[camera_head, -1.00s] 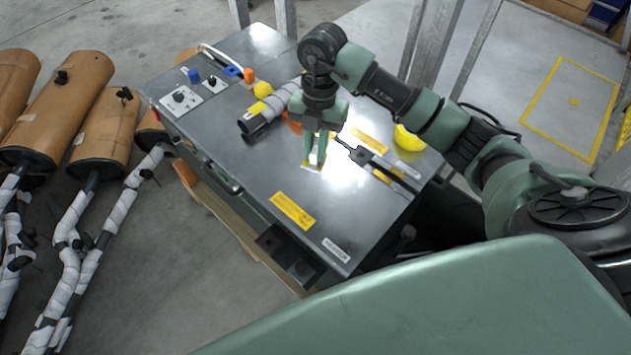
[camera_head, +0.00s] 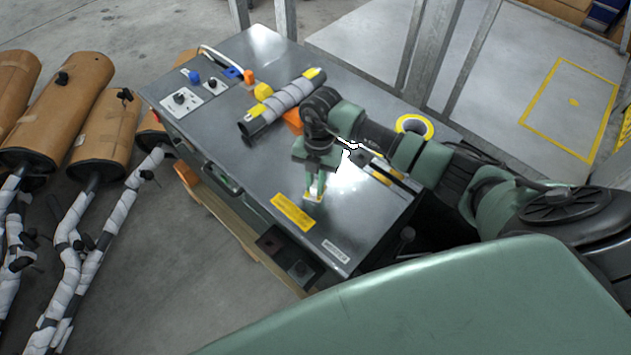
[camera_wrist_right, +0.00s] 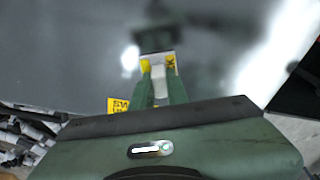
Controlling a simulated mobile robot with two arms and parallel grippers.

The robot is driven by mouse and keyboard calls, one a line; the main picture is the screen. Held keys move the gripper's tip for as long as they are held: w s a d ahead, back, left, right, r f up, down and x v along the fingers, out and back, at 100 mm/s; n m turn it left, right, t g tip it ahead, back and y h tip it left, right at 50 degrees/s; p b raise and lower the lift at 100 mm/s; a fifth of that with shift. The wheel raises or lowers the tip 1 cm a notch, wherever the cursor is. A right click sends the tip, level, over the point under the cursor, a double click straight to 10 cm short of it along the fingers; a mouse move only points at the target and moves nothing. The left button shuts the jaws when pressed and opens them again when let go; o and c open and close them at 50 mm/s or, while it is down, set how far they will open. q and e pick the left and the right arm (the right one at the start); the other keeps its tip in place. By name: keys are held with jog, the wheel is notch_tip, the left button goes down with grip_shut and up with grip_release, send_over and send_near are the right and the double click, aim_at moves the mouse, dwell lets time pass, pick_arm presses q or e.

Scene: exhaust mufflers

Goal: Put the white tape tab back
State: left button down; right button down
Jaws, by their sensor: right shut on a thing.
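The white tape tab (camera_wrist_right: 158,80) shows as a small pale strip between my right gripper's green fingers (camera_wrist_right: 158,86) in the right wrist view. The fingers are shut on it. In the head view my right gripper (camera_head: 315,188) points down, low over the bench top, and the tab is too small to make out clearly. A small yellow-marked patch (camera_head: 314,200) lies at the fingertips; its yellow corners also show in the right wrist view (camera_wrist_right: 170,61). I cannot tell whether the tab touches the surface. My left gripper is not in view.
The grey metal bench (camera_head: 240,165) carries a white-wrapped tube (camera_head: 285,100), orange and yellow blocks, and a yellow ring (camera_head: 430,128). A yellow label (camera_head: 292,212) lies just in front of the gripper. Wrapped mufflers (camera_head: 70,110) stand at left.

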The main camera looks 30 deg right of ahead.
jog(key=shift+f, duration=0.15)
jog(key=c, duration=1.4)
grip_release()
jog(key=shift+r, duration=0.2)
jog(key=r, duration=0.4)
jog(key=d+r, duration=0.1)
jog(key=r, duration=0.3)
jog(key=w+r+b, duration=0.1)
jog(key=r, duration=0.3)
jog(key=shift+w+d, duration=0.1)
jog(key=shift+d, duration=0.05)
jog(key=shift+f, duration=0.15)
